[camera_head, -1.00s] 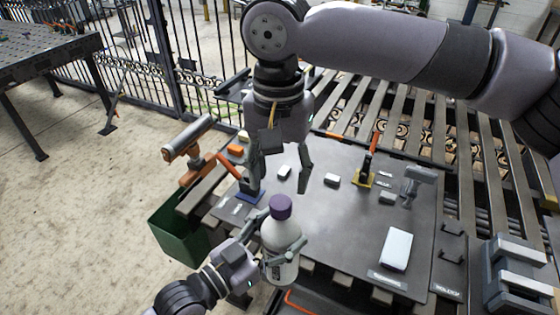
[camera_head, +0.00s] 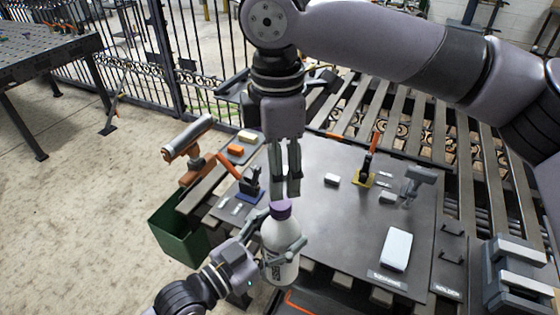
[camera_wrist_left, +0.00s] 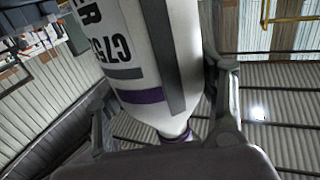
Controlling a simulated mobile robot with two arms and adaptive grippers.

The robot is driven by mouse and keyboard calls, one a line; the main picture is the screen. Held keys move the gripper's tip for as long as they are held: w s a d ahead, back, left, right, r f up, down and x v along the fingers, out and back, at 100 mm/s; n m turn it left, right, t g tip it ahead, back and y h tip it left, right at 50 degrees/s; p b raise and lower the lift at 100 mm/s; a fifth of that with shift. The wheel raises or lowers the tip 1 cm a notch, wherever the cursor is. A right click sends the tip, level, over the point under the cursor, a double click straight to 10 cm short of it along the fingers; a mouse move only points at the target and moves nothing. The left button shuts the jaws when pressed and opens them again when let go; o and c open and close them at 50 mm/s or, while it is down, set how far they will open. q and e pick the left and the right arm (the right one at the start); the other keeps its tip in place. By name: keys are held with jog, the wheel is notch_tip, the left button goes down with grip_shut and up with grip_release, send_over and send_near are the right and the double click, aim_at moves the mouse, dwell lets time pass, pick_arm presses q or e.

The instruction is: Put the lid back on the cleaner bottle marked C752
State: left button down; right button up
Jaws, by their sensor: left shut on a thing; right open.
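The white cleaner bottle (camera_head: 283,236) stands upright in the air in front of the table. "C752" is readable on it in the left wrist view (camera_wrist_left: 165,45). A purple lid (camera_head: 281,209) is at its top; whether it is screwed down or loose I cannot tell. My left gripper (camera_head: 280,243) is shut around the bottle's body from the left. My right gripper (camera_head: 286,194) points down just above the lid. Its fingers are open, seen almost edge-on and looking close together. The lid's top lies just below the fingertips; contact is not clear.
The grey table (camera_head: 330,240) holds a white box (camera_head: 397,249), a yellow-based clamp (camera_head: 365,172), a blue-based clamp (camera_head: 250,188) and several small blocks. A green bin (camera_head: 178,236) stands at the left. Grey rails lie behind the table.

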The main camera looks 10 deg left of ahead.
aim_at(281, 201)
jog(key=n, duration=0.4)
jog(key=shift+r, duration=0.1)
jog(key=n, duration=0.4)
jog(key=shift+r, duration=0.1)
jog(key=n, duration=0.6)
jog(key=shift+r+n, duration=0.15)
jog(key=shift+n, duration=0.15)
jog(key=shift+d+f, duration=0.1)
jog(key=shift+f, duration=3.9)
